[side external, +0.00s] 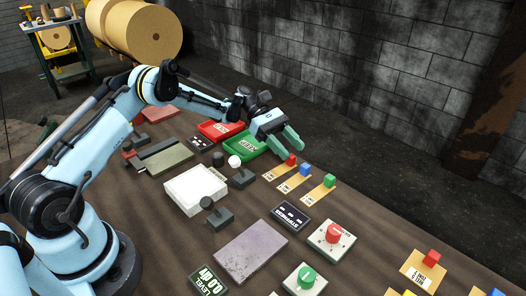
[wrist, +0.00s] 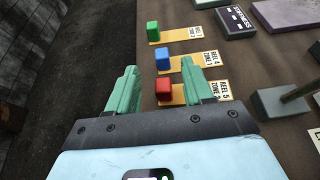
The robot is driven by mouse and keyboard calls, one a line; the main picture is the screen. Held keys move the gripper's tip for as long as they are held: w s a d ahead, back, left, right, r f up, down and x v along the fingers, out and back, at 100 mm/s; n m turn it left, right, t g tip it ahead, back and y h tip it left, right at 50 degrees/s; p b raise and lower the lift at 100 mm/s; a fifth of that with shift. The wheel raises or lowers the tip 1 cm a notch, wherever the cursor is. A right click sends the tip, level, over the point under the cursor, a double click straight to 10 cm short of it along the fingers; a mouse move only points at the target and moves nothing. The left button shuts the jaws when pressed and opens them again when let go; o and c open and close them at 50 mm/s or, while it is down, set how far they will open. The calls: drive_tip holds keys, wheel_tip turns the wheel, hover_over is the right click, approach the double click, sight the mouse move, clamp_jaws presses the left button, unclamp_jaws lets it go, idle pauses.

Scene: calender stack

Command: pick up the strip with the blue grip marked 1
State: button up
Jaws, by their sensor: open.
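A tan strip with a blue grip (side external: 305,169) lies on the brown bench between a red-gripped strip (side external: 291,160) and a green-gripped strip (side external: 329,181). In the wrist view the blue grip (wrist: 162,54) stands at its strip's left end, with a printed label at the right end; its number is too small to read surely. My gripper (side external: 288,141) is open and empty, above the bench beside the strips. In the wrist view its fingertips (wrist: 159,65) appear on either side of the blue and red grips, apart from them. Another blue grip (side external: 496,292) is cut off at bottom right.
A dark lever block (side external: 219,217), a white box (side external: 196,190) and a grey-purple plate (side external: 250,251) occupy the middle bench. A red-knob panel (side external: 343,246) stands nearer.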

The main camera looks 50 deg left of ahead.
sight(304, 164)
drive_tip(key=shift+x, duration=2.4)
drive_tip(key=shift+s+a, duration=0.1)
clamp_jaws()
